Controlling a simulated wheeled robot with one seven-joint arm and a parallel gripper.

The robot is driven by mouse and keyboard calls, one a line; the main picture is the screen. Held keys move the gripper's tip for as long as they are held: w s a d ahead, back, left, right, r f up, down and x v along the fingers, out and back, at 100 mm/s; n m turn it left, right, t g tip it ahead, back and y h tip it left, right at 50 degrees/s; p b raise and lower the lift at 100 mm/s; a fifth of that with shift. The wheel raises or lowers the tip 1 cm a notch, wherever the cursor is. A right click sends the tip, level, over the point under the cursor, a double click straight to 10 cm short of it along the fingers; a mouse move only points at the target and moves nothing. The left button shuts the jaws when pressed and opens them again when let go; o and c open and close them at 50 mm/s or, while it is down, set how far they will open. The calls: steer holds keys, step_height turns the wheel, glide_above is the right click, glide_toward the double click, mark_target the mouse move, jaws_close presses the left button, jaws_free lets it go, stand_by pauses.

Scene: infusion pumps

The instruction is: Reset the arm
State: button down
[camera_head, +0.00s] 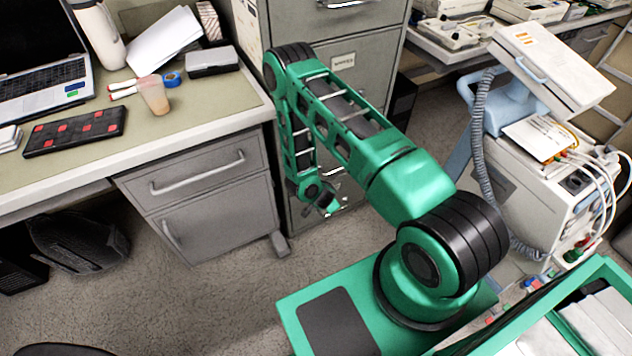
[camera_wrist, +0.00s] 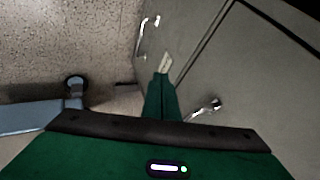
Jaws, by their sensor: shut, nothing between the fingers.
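My arm is green and black, and rises from the green base at the lower right in the head view. It bends over and hangs down in front of the grey filing cabinet (camera_head: 365,62). My gripper (camera_head: 333,207) hangs at the low end of the arm, small in this view. In the wrist view my gripper (camera_wrist: 162,78) shows as two green fingers closed together, with nothing between them. The cabinet front (camera_wrist: 235,75) fills the right of that view. I cannot tell whether the fingers touch it.
The desk (camera_head: 205,108) at left bears a laptop (camera_head: 40,60), a bottle (camera_head: 98,32), a cup (camera_head: 154,97) and a dark case (camera_head: 212,62). A medical device on a cart (camera_head: 530,185) stands at right, close to my arm. Carpet (camera_head: 200,305) is clear at lower left.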

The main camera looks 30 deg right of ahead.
steer(key=shift+r, duration=0.1)
steer(key=w+d+r+n+g+h, duration=0.1)
steer(key=d+r, duration=0.3)
steer(key=r, duration=0.5)
steer(key=w+d+r+g, duration=0.1)
steer(key=d+r, duration=0.2)
steer(key=r, duration=0.5)
steer(key=s+d+r+n+g, duration=0.1)
steer(key=s+d+r, duration=0.15)
steer(key=r, duration=0.55)
steer(key=s+d+r+n+g, duration=0.15)
steer(key=s+r, duration=0.25)
steer(key=r, duration=0.5)
steer(key=s+r+n+g+y, duration=0.1)
steer(key=s+r+n+y, duration=0.1)
steer(key=s+r, duration=1.2)
steer(key=s+a+r+n+y, duration=0.1)
steer(key=s+a+r+n, duration=0.1)
steer(key=s, duration=0.5)
steer(key=s+a+r+n+y, duration=0.2)
steer(key=s+a+r, duration=0.2)
steer(key=s, duration=0.3)
steer(key=shift+s+a+y, duration=0.2)
steer(key=shift+a+y, duration=0.1)
steer(key=shift+a, duration=0.25)
steer(key=shift+r+n, duration=0.1)
steer(key=shift+n, duration=0.15)
